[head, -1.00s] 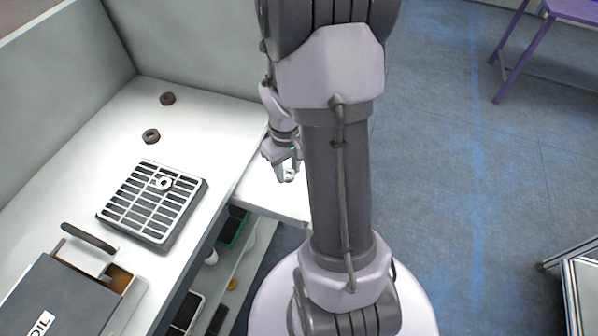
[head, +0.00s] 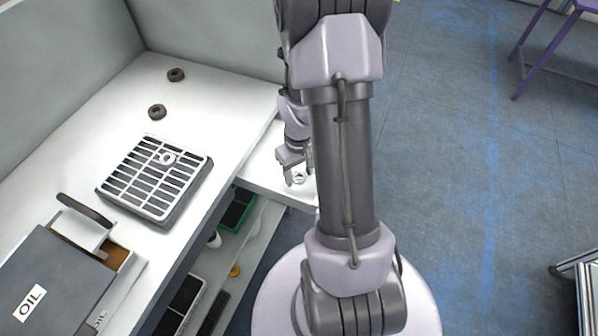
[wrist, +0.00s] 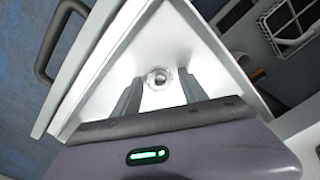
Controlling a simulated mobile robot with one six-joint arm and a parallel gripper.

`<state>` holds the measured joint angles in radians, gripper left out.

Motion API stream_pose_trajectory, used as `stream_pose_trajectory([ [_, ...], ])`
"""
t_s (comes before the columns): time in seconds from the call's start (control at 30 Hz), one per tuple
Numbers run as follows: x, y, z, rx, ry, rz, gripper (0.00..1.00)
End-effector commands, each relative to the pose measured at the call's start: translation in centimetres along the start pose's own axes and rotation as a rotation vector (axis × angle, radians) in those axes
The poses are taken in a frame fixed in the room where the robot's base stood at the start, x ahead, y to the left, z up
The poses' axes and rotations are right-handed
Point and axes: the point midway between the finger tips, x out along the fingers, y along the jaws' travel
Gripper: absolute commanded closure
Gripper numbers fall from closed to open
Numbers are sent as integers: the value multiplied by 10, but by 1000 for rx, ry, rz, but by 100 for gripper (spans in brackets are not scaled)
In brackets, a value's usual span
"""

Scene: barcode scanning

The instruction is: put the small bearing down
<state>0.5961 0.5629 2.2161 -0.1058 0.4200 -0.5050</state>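The small bearing (head: 298,178), a pale metal ring, is on the white side surface (head: 262,172) at the right end of the workbench. In the wrist view the small bearing (wrist: 158,78) is between my fingertips, with a gap on each side. My gripper (head: 297,172) points down over it. My gripper (wrist: 160,85) has its two fingers apart and looks open, not touching the bearing. My arm hides part of the white surface in the head view.
A slotted grate box (head: 150,185) with another light ring (head: 167,158) on top stands on the bench. Two dark rings (head: 176,75) (head: 157,112) lie behind it. A grey box labelled OIL (head: 50,290) is front left. Shelves with bins (head: 238,210) are below.

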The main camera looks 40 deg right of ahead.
Motion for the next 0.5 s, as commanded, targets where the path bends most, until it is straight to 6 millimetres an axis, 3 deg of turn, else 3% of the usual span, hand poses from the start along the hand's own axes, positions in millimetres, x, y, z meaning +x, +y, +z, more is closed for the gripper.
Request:
stream_pose_trajectory([
  [0.33,-5,0,0,0,0,0,43],
  [0.5,-46,0,-1,-1,5,2,43],
])
